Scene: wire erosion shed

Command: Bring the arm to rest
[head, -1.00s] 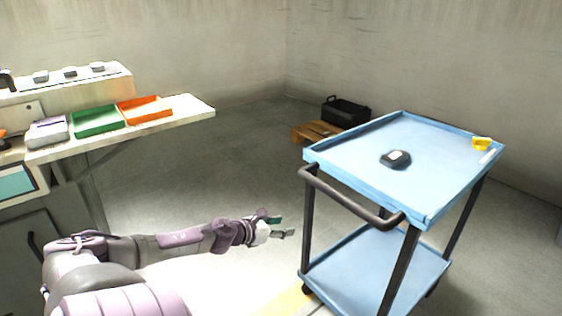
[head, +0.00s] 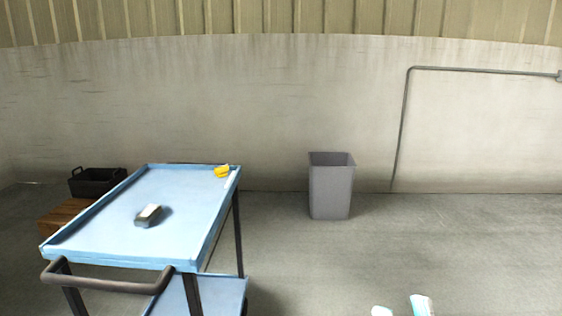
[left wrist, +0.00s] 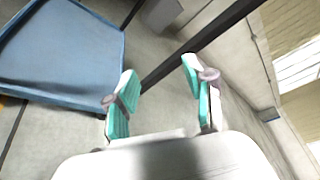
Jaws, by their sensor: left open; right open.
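My right gripper (head: 401,308) shows only as two pale, teal-lined fingertips at the bottom edge of the head view. They are apart with nothing between them; the rest of that arm is out of the picture. My left gripper (left wrist: 160,72) shows in the left wrist view, its teal-padded fingers spread apart and empty. It is not in the head view. In the left wrist view, a blue trolley shelf (left wrist: 60,50) lies left of the fingers and a dark bar runs behind them.
A blue trolley (head: 185,205) stands at left with a dark grey device (head: 149,215) and a yellow item (head: 221,171) on top. A grey bin (head: 331,187) stands by the wall. Floor at right is clear.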

